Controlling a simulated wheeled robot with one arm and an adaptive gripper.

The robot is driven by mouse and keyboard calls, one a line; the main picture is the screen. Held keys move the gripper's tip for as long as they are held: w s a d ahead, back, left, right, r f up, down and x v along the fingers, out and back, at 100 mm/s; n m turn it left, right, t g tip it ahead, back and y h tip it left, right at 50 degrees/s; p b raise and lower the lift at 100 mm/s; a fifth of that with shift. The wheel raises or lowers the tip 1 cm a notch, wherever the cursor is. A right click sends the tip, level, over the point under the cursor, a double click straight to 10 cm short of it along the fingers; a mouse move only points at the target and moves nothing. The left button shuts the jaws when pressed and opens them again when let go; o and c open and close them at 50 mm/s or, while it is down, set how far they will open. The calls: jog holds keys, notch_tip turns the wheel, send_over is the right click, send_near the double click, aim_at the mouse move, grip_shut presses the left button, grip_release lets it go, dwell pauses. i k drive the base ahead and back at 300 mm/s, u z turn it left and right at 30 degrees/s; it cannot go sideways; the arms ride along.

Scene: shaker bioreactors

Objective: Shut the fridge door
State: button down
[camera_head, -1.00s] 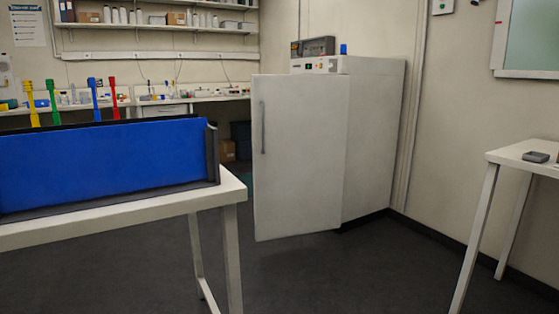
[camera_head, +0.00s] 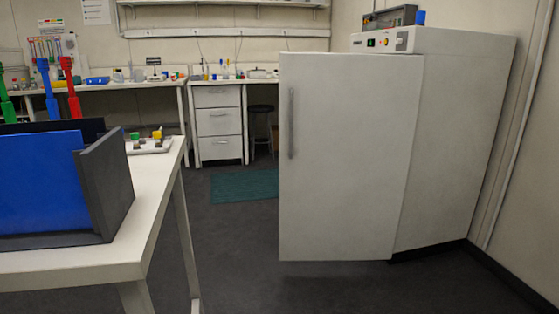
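The fridge (camera_head: 455,130) is a tall white cabinet against the wall at the right of the head view. Its white door (camera_head: 350,160) stands open, swung out toward me, and hides the fridge's front opening. A vertical grey handle (camera_head: 291,123) is near the door's left edge. My gripper is not in view, so its state does not show.
A white table (camera_head: 150,215) with a blue and dark-grey box (camera_head: 105,185) stands close at the left. Lab benches with drawers (camera_head: 219,123) and a stool (camera_head: 262,125) are at the back. A green mat (camera_head: 243,185) lies on the dark floor. Floor between table and door is clear.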

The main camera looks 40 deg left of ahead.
aim_at(348, 121)
jog(key=u, duration=0.6)
jog(key=i, duration=1.05)
jog(key=u, duration=1.45)
jog(key=i, duration=0.5)
jog(key=u, duration=0.3)
